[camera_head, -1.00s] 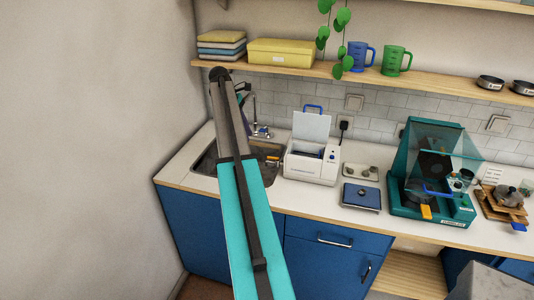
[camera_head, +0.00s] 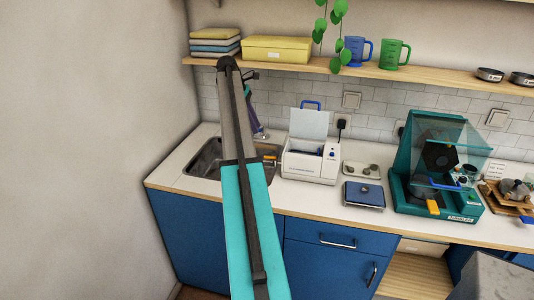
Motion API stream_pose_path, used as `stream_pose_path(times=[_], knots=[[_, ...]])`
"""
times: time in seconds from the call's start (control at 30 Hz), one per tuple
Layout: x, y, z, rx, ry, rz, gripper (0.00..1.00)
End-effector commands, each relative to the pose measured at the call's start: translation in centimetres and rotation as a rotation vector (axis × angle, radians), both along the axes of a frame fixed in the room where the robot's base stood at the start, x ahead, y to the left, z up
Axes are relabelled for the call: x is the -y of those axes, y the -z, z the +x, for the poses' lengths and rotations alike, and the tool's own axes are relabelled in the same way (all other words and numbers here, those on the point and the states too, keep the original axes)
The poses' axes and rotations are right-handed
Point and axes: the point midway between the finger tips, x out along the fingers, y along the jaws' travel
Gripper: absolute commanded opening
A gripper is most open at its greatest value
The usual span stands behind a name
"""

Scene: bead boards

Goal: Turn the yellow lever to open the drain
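A small orange-yellow lever-like part (camera_head: 270,157) sticks out at the left side of a white benchtop unit (camera_head: 310,167), by the sink's right edge. The unit's lid, with a blue handle, stands up open. Another yellow tab (camera_head: 433,207) is on the front of a teal machine (camera_head: 408,190) further right. I cannot tell for sure which is the drain lever. My arm rises through the middle of the view. My gripper end (camera_head: 255,121) shows only partly behind it, above the sink and left of the white unit. Its fingers are too hidden to read.
The sink (camera_head: 207,158) is partly hidden by my arm. A blue scale (camera_head: 364,195) and a tray of small pieces (camera_head: 361,170) lie right of the white unit. A shelf (camera_head: 300,67) with mugs and boxes runs above.

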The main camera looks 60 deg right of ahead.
Motion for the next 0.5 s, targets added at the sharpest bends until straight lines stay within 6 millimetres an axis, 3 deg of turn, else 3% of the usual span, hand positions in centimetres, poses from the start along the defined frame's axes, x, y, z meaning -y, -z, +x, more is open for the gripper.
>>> stream_pose_path(times=[0.27,0.5], knots=[[0.1,0.7,-0.3,0.0,0.0,0.001,0.28],[0.5,2.9,-1.3,-0.001,0.002,0.001,0.28]])
